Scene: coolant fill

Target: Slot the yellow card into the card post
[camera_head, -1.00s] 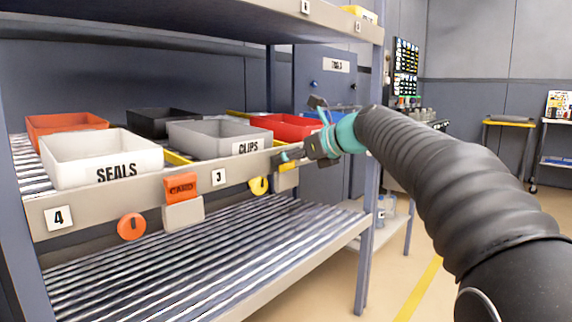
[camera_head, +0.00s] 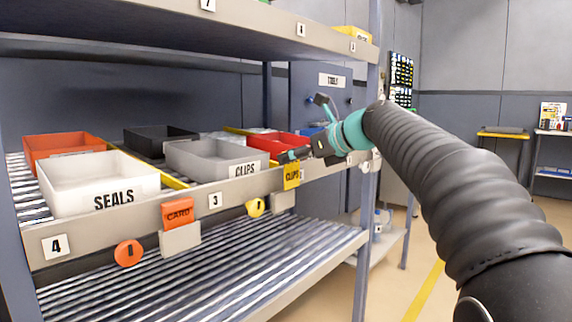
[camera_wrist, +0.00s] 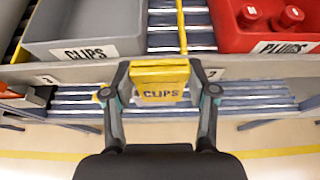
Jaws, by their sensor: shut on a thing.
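My gripper (camera_head: 303,154) is at the shelf's front edge, below the red bin. It is shut on the yellow card (camera_head: 292,176), which is marked CLIPS and hangs upright. In the wrist view the card (camera_wrist: 160,92) sits between both fingers (camera_wrist: 160,76), its lettering facing the camera. A pale grey card holder (camera_head: 283,201) on the shelf front is just below and left of the card. The card's lower edge looks clear of it. Another grey holder (camera_head: 180,239) further left holds an orange card (camera_head: 177,213).
A grey CLIPS bin (camera_head: 213,160), a white SEALS bin (camera_head: 98,184) and a red bin (camera_head: 278,142) stand on the roller shelf. A yellow disc (camera_head: 254,207) and an orange disc (camera_head: 129,253) hang on its front. The upper shelf (camera_head: 240,35) overhangs.

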